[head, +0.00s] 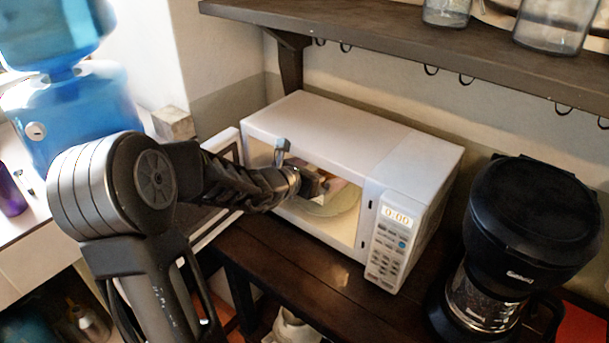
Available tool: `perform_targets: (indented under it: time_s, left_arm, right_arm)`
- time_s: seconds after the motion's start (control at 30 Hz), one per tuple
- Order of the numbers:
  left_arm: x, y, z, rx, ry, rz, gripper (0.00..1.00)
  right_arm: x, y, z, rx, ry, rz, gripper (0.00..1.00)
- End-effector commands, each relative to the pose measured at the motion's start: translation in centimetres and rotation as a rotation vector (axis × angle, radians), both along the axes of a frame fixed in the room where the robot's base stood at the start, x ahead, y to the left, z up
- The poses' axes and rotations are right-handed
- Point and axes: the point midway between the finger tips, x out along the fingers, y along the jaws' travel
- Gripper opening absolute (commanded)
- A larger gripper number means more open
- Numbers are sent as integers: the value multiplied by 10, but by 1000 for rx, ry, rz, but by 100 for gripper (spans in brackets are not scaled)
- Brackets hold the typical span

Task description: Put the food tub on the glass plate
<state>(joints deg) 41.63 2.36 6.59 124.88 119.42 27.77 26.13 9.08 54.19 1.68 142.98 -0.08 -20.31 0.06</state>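A white microwave (330,135) stands with its door (226,143) swung open to the left. The round glass plate (335,207) lies on its lit floor, partly covered by my arm. My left arm reaches in from the left, and my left gripper (318,184) is inside the opening, above the plate. A small object with pale and reddish colours, apparently the food tub (338,187), shows just beyond the gripper. It is mostly hidden, and I cannot tell whether it touches the plate or is held. The fingertips are too small and covered to read. My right gripper is not in view.
A black coffee maker (530,220) stands right of the microwave on the dark wooden table (300,262). A wall shelf (400,40) with hooks and glass jars overhangs the back. A blue water dispenser (75,110) is at the left.

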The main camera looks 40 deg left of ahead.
Motion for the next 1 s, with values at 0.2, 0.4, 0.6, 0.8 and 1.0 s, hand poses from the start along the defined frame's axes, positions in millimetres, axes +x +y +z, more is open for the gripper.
perform_targets:
  time_s: [0.2,0.4,0.6,0.8,1.0]
  left_arm:
    - [-36,0,16,4,-1,2,100]
    - [-75,-1,33,3,-2,2,100]
    - [-100,-2,41,2,0,0,100]
    - [-105,-3,42,0,2,-1,100]
    - [-104,-3,42,0,1,-1,100]
  right_arm:
    - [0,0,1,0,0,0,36]
    - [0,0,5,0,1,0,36]
    - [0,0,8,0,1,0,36]
    - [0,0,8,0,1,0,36]
    - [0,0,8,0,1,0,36]
